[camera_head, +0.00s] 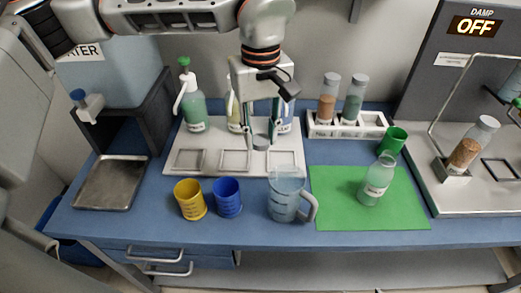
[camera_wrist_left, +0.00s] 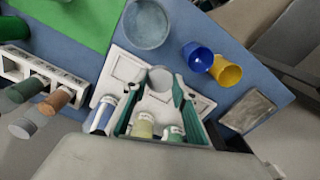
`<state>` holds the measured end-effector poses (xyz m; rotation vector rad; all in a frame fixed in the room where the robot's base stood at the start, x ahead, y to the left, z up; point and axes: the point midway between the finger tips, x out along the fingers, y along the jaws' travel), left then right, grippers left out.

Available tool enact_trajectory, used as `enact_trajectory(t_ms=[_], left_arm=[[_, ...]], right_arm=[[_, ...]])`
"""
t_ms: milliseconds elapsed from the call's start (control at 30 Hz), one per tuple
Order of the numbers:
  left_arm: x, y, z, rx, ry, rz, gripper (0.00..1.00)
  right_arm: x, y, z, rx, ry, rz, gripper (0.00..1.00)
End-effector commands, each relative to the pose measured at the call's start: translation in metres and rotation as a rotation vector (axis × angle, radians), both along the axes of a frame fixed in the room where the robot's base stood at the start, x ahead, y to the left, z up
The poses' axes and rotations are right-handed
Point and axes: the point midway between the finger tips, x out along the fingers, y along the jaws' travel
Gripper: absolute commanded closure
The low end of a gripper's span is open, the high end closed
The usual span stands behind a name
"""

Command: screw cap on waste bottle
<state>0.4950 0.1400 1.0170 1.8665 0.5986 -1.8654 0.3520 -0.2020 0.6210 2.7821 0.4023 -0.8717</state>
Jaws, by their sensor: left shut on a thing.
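My left gripper (camera_head: 261,134) reaches down from above over the white tray (camera_head: 210,171). It is shut on a small grey cap (camera_head: 261,143), which also shows between the fingertips in the left wrist view (camera_wrist_left: 160,78). I cannot tell whether the cap touches the tray. A clear bottle with pale green contents and a white label (camera_head: 376,181) stands upright on the green mat (camera_head: 335,212). Its top looks open, and its label is too small to read. My right gripper is not in view.
Pump bottles, including a green one (camera_head: 195,108), stand at the tray's back. In front are a yellow cup (camera_head: 190,200), a blue cup (camera_head: 227,198) and a clear jug (camera_head: 286,195). A white rack (camera_head: 373,132) holds two vials. A green cup (camera_head: 392,140) sits behind the bottle.

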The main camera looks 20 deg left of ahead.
Motion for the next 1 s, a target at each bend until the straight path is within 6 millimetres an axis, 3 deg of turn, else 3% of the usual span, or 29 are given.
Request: enact_trajectory(t_ms=[200,833,1000], left_arm=[[0.0,0.0,0.015,0.0,0.0,0.0,0.79],[0.0,0.0,0.016,0.0,0.0,-0.001,0.79],[0.001,0.014,0.017,0.001,0.001,-0.06,0.79]], right_arm=[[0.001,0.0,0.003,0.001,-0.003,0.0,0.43],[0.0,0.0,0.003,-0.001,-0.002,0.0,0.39],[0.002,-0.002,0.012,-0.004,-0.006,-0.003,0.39]])
